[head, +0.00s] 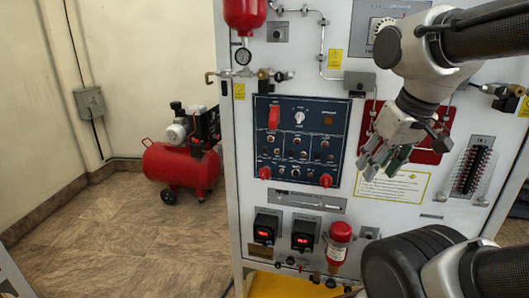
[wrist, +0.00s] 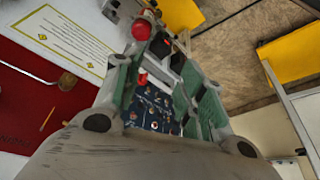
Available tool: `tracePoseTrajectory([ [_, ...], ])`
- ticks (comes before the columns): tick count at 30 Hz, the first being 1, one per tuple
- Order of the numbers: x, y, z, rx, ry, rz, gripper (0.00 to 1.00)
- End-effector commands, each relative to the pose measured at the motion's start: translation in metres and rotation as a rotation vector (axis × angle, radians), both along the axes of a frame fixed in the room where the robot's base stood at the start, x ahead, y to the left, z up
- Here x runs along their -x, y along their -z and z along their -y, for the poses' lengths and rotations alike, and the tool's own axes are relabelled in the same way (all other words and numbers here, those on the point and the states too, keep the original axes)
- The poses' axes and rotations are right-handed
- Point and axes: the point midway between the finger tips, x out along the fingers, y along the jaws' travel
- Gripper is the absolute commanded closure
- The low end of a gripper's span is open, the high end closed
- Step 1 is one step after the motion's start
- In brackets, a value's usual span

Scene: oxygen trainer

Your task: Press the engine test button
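The trainer's blue control panel (head: 300,140) carries small switches and buttons, a white rotary knob (head: 299,117) and a red switch cover (head: 273,117). Its labels are too small to read, so I cannot tell which control is the engine test button. My gripper (head: 380,163) hangs to the right of the blue panel, in front of the placard. Its fingers are apart and nothing is held. In the wrist view the blue panel (wrist: 152,108) shows between the two green-padded fingers, partly hidden by them.
A white placard (head: 410,187) and a red panel (head: 424,158) lie behind my gripper. Below the blue panel are two digital displays (head: 268,227) and a red cylinder (head: 338,240). A red compressor (head: 180,165) stands on the floor at left, with clear floor around it.

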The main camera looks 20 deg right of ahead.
Motion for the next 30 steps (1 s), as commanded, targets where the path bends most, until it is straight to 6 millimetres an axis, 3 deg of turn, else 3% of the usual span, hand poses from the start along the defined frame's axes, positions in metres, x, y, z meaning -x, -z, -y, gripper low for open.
tracePoseTrajectory([
  [4,0.0001,0.0000,0.0000,0.000,0.000,0.000,0.60],
  [11,0.0000,0.0000,0.0000,0.000,0.000,0.000,1.00],
  [30,0.0000,0.0000,0.0000,0.000,0.000,0.000,1.00],
])
